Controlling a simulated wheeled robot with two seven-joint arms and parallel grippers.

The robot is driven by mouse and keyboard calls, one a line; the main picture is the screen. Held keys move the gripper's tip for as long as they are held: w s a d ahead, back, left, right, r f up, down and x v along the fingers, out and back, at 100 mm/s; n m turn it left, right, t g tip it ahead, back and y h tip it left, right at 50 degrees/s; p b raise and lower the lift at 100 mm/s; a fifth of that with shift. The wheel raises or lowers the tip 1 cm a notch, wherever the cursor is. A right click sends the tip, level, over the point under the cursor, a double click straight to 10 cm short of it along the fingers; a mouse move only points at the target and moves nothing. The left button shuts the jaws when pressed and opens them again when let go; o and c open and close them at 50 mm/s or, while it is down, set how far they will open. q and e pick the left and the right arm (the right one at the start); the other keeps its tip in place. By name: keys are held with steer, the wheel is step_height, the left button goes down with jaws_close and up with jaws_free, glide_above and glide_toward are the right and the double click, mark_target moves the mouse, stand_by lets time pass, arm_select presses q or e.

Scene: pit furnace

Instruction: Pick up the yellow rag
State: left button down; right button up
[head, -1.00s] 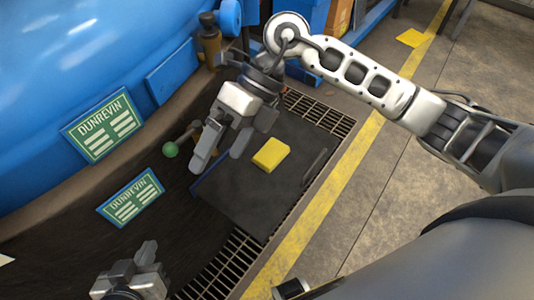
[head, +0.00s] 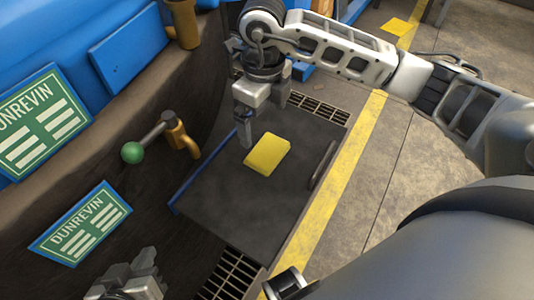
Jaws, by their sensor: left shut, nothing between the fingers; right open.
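The yellow rag (head: 267,154) is a small folded block lying on a dark flat plate (head: 235,195). My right gripper (head: 245,138) points down just to the left of the rag, with its fingers open and nothing seen between them. One finger is close beside the rag's left corner; I cannot tell whether they touch. My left gripper (head: 135,278) is at the bottom left edge, shut and empty, well away from the rag and partly cut off by the frame.
A lever with a green knob (head: 132,152) and a brass bracket (head: 180,137) stand left of the plate. A raised handle (head: 323,164) is at its right edge. Two green signs (head: 40,125) and (head: 85,222) are at the left. Grating (head: 228,275) borders the plate.

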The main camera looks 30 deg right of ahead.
glide_above(264, 149)
step_height(264, 149, down, 5)
steer(key=shift+r+b, duration=0.2)
steer(key=shift+b, duration=0.1)
step_height(264, 149, down, 4)
steer(key=shift+f+b, duration=0.25)
steer(key=shift+b, duration=0.3)
steer(key=shift+f, duration=0.1)
arm_select(q)
steer(key=f, duration=0.3)
steer(key=shift+w+d+g, duration=0.25)
steer(key=shift+d+g, duration=0.1)
steer(key=shift+g, duration=0.05)
arm_select(e)
steer(key=c, duration=0.7)
